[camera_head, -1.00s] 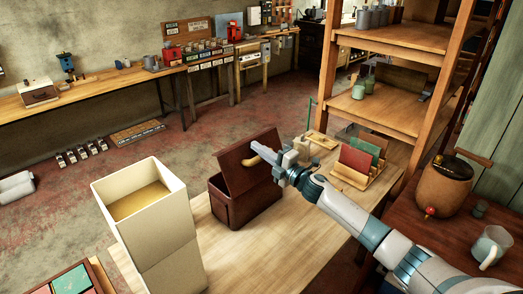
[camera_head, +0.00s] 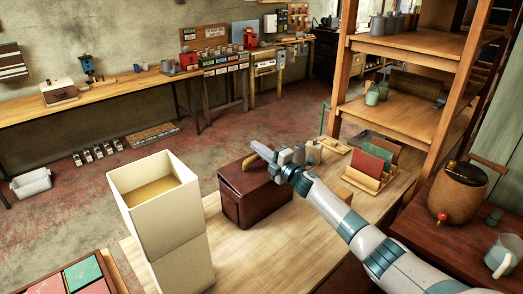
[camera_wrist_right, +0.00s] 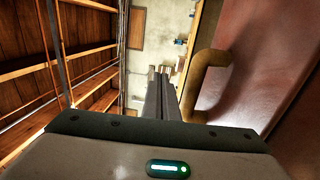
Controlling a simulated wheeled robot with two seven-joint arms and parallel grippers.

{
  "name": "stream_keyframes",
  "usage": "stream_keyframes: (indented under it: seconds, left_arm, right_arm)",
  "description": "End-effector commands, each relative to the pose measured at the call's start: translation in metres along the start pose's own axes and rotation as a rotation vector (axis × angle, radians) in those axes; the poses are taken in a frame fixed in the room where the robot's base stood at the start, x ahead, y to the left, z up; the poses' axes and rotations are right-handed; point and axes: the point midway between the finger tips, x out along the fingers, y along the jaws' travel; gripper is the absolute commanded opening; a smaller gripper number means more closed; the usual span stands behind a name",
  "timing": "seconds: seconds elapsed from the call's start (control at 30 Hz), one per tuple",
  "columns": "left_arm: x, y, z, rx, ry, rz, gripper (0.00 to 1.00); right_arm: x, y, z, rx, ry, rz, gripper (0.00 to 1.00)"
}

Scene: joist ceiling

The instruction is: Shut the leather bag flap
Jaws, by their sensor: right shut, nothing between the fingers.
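The dark red-brown leather bag (camera_head: 262,206) stands on the pale wooden table. Its flap (camera_head: 238,179) lies low over the top, down or nearly down; I cannot tell whether a small gap is left. A tan curved handle (camera_head: 250,161) is on the flap. My right gripper (camera_head: 272,155) is shut and empty, at the flap's upper right by the handle. In the right wrist view the shut fingers (camera_wrist_right: 160,88) are beside the tan handle (camera_wrist_right: 203,78), with the red-brown leather (camera_wrist_right: 262,70) to the right. Contact is unclear. My left gripper is not in view.
A tall cream open box (camera_head: 172,232) stands left of the bag. A wooden rack with red and green boards (camera_head: 372,163) stands to the right, near a shelf unit (camera_head: 395,120). Bare tabletop (camera_head: 285,250) lies in front of the bag.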

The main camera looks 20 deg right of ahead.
Motion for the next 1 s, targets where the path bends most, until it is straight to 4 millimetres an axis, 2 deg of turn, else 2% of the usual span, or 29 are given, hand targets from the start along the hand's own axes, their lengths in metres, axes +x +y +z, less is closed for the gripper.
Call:
stream_keyframes:
  seconds: [0.5,1.0]
  left_arm:
    - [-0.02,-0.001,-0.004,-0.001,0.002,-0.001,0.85]
    - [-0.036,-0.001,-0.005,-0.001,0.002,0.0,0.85]
  right_arm:
    - [0.021,-0.012,0.003,-0.003,0.0,-0.165,0.0]
    - [0.029,-0.027,0.003,0.001,-0.001,-0.265,0.0]
